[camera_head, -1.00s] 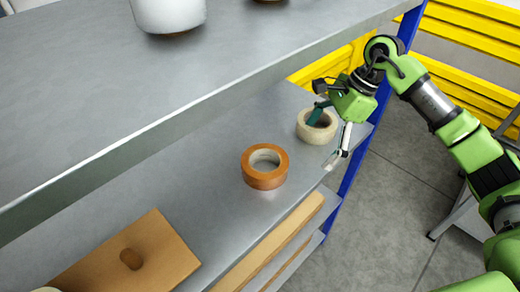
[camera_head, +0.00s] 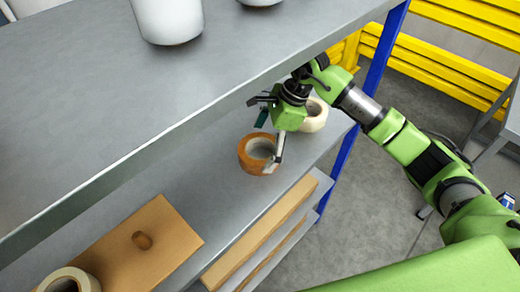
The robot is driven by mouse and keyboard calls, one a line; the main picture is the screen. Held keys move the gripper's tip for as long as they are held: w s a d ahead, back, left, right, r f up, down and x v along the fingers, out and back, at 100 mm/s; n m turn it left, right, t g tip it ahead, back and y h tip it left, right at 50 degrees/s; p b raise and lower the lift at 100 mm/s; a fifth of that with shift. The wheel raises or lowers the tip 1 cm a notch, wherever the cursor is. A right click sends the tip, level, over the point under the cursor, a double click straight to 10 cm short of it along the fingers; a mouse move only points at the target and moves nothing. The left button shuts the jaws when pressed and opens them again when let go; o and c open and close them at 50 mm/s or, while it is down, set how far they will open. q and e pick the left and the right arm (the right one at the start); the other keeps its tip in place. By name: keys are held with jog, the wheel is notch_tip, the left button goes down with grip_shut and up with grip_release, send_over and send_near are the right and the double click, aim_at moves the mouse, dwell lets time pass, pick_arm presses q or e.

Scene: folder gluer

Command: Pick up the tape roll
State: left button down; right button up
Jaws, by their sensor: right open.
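A brown tape roll (camera_head: 248,163) lies flat on the grey middle shelf. My right gripper (camera_head: 265,146) is open over it, with one finger in front of the roll's right side and the other near its far edge. I cannot tell whether the fingers touch the roll. A cream tape roll (camera_head: 317,118) lies farther back on the same shelf, partly hidden behind my right gripper and arm. Another cream roll (camera_head: 88,276) shows at the bottom left, cut by the picture edge. My left gripper is not in view.
The upper grey shelf (camera_head: 110,95) overhangs on the left and carries white containers (camera_head: 172,22). A brown board with a knob (camera_head: 165,235) lies at the lower left. A blue post (camera_head: 345,160) stands at the right, and yellow slats (camera_head: 440,50) are behind.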

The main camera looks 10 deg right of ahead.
jog(key=shift+x, duration=1)
jog(key=c, duration=1.4)
jog(key=shift+o, duration=0.2)
jog(key=shift+r, duration=0.1)
jog(key=shift+r, duration=0.15)
